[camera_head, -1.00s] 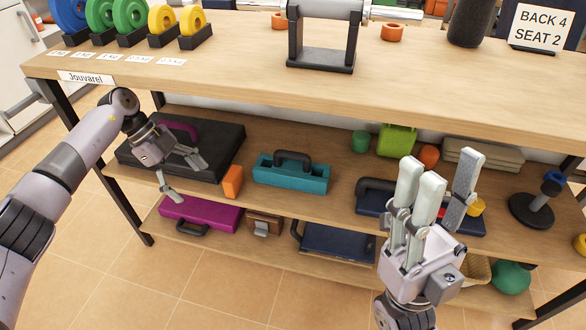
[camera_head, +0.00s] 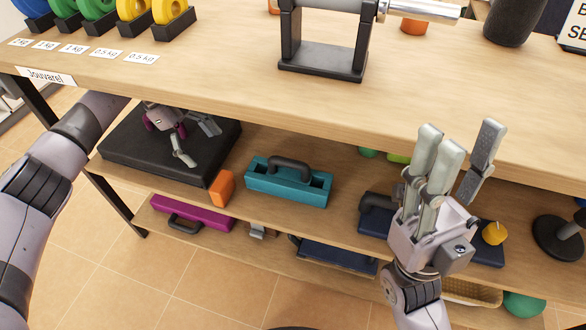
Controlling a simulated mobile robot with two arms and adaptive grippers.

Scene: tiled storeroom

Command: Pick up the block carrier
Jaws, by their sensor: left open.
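A teal open-topped carrier (camera_head: 289,191) with a dark arched handle (camera_head: 290,167) sits upright on the middle shelf; I take it for the block carrier. My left gripper (camera_head: 199,143) is under the tabletop at the left, above a black case (camera_head: 150,162) and apart from the teal carrier. Its fingers are spread and nothing is between them. The tabletop hides part of my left arm. My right gripper (camera_head: 462,137) points up in front of the shelf at the right, open and empty. It partly hides a navy carrier (camera_head: 374,224) with a dark handle.
An orange block (camera_head: 222,188) stands between the black case and the teal carrier. The tabletop edge (camera_head: 240,112) overhangs the shelf. A magenta case (camera_head: 195,213) lies on the lower shelf. A dark stand (camera_head: 556,237) is at the far right.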

